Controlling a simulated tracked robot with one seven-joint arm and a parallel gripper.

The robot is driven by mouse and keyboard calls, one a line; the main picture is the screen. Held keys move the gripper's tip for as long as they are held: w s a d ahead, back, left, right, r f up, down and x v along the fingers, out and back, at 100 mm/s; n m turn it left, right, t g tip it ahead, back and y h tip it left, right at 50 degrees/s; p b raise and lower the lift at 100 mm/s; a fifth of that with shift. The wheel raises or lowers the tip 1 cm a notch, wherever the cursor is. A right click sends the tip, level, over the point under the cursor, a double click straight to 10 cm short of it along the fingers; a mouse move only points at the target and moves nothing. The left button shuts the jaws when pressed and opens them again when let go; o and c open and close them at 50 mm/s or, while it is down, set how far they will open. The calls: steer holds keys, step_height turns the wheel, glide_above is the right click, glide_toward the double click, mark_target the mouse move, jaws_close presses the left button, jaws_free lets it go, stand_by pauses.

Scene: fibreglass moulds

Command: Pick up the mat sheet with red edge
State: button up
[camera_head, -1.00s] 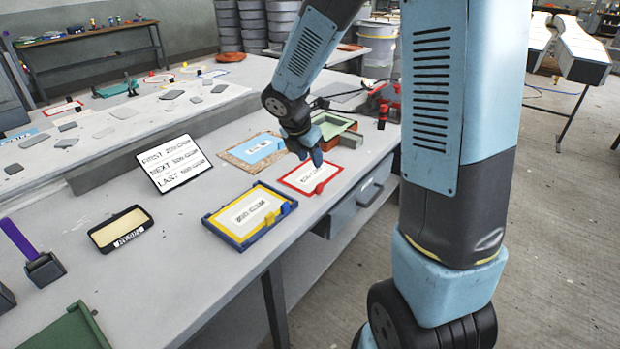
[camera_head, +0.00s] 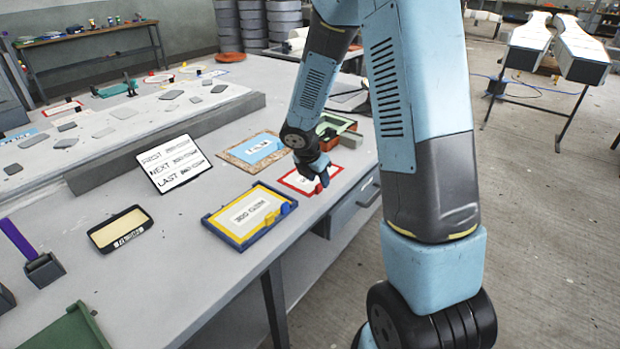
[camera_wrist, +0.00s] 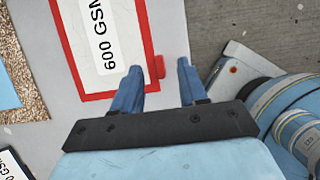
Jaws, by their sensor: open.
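The mat sheet with red edge (camera_head: 291,181) lies flat on the grey workbench, its white middle partly hidden by my gripper in the head view. In the wrist view the sheet (camera_wrist: 74,50) shows a white label reading "600 GSM" and a small red tab (camera_wrist: 160,66) on its right side. My gripper (camera_wrist: 159,67) is open and empty, with its two fingertips on either side of the red tab as seen from the wrist. The head view shows my gripper (camera_head: 323,178) over the right part of the sheet. I cannot tell the height of the fingertips above it.
A yellow-edged sheet in a blue frame (camera_head: 212,222) lies in front. A blue sheet on a chipboard-like mat (camera_head: 257,149) lies to the left. A sign reading FIRST, NEXT, LAST (camera_head: 174,163) stands further left. A green-and-orange tray (camera_head: 345,131) sits behind. The bench edge is close on the right.

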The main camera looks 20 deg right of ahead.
steer(key=shift+x, duration=1.45)
steer(key=shift+w, duration=0.1)
steer(key=shift+c, duration=0.3)
jaws_close()
